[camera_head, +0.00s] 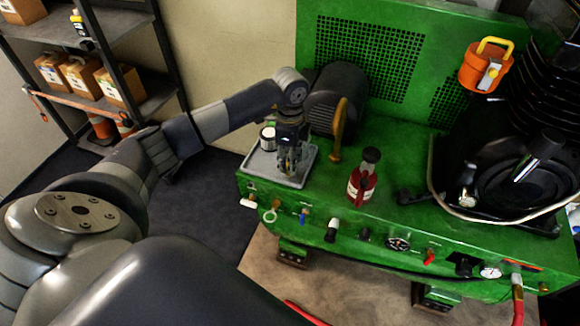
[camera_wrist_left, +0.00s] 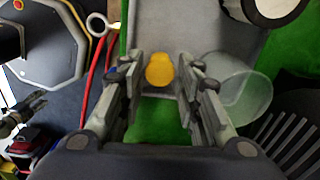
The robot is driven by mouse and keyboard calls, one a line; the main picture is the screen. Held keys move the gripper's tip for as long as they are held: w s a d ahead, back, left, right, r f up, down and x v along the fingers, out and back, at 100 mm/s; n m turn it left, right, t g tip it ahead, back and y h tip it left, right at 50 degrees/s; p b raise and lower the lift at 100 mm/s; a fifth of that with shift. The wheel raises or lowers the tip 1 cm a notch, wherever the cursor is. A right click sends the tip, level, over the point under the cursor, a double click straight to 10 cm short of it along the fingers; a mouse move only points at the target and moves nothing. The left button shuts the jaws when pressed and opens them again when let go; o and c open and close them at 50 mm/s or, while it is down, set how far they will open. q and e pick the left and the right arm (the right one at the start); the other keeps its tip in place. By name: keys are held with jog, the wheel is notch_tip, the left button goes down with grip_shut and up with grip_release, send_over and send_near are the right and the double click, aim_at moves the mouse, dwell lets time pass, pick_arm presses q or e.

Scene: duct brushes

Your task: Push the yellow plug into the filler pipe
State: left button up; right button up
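The yellow plug (camera_wrist_left: 160,70) shows in the left wrist view as a small rounded yellow piece, between the fingers near the grey tray (camera_wrist_left: 188,18). My left gripper (camera_wrist_left: 158,72) is open, with a gap on each side of the plug. In the head view my left gripper (camera_head: 291,170) points down over the grey tray (camera_head: 262,172) on the green machine, and it hides the plug. A brass-coloured upright piece (camera_head: 338,125) beside the black cylinder may be the filler pipe; I cannot tell for sure. My right gripper is not in view.
A clear cup (camera_wrist_left: 240,88) is close beside the right finger. A red bottle (camera_head: 362,183) stands on the green machine (camera_head: 400,160). An orange canister (camera_head: 485,70) is at the back.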

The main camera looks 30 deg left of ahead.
pick_arm(q)
notch_tip(320, 180, down, 2)
jog(key=shift+f, duration=0.35)
jog(key=c, duration=0.6)
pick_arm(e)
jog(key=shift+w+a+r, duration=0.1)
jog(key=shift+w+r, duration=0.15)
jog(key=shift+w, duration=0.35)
pick_arm(q)
jog(key=shift+r, duration=0.1)
jog(key=shift+r, duration=0.55)
notch_tip(320, 180, up, 2)
jog(key=shift+r+b, duration=0.15)
jog(key=shift+b, duration=0.3)
jog(key=s+d, duration=0.3)
jog(key=s, duration=0.1)
jog(key=s+d+r+b, duration=0.1)
jog(key=s+d, duration=0.2)
jog(key=d, duration=0.1)
jog(key=s+d, duration=0.4)
jog(key=shift+s+r+b, duration=0.2)
jog(key=shift+s+b, duration=0.1)
jog(key=shift+b, duration=0.05)
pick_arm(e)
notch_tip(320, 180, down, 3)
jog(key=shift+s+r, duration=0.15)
